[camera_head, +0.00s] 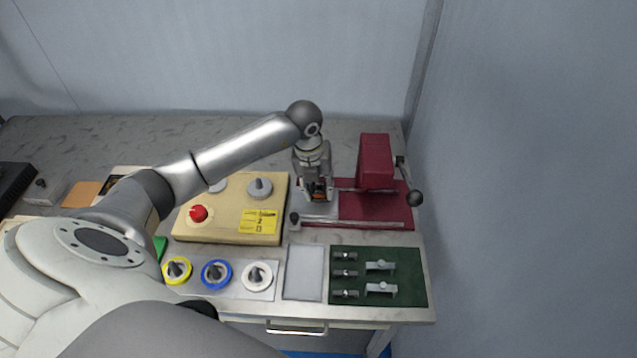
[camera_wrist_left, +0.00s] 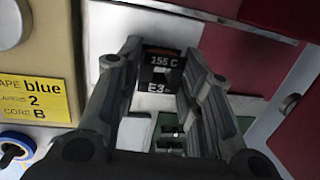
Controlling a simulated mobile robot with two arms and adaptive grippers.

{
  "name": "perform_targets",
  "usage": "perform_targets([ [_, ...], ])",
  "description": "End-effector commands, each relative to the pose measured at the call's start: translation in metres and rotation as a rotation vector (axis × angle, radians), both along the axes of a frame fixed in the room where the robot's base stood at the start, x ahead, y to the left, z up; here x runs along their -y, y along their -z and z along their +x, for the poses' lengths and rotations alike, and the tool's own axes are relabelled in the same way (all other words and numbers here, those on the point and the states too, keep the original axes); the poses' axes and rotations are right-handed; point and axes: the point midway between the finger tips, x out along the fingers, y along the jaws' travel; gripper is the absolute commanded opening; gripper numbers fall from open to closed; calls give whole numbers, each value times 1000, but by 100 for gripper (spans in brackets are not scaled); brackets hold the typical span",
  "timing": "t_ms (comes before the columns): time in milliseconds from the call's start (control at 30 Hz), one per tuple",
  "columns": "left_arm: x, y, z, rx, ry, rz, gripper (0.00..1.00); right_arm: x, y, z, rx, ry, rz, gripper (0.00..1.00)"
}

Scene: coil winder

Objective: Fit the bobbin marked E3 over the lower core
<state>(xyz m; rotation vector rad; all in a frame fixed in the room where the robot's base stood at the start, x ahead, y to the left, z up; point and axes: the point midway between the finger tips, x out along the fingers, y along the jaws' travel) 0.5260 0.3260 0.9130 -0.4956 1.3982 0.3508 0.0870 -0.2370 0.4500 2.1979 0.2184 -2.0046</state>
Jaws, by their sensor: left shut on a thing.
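The bobbin marked E3 (camera_wrist_left: 160,72) is dark, with "155 C" and "E3" on its face in the left wrist view. My left gripper (camera_head: 318,190) is shut on it, with one finger on each side, and points down over the pale plate at the left of the red winder fixture. In the head view only a small dark and orange part of the bobbin (camera_head: 319,195) shows between the fingers. The lower core cannot be made out; the gripper and bobbin cover that spot, so I cannot tell whether they touch. My right gripper is not in view.
A red block (camera_head: 375,160) and a lever with a dark ball (camera_head: 415,198) stand right of the gripper. A cream control box (camera_head: 190,232) with a yellow label (camera_head: 259,221) is left. In front are tape rolls, an empty pale tray (camera_head: 304,272) and a green mat (camera_head: 408,262) with small parts.

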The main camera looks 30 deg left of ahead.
Motion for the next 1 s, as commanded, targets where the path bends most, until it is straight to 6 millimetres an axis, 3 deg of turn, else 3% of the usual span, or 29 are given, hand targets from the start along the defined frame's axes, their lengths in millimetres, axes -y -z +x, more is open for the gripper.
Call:
perform_targets([
  [933, 0, 14, 0, 0, 1, 0, 11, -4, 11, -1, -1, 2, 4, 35],
  [967, 0, 14, 0, 1, 1, -1, 36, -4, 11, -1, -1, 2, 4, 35],
  [1000, 0, 13, 0, 1, 1, -1, 41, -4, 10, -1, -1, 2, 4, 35],
])
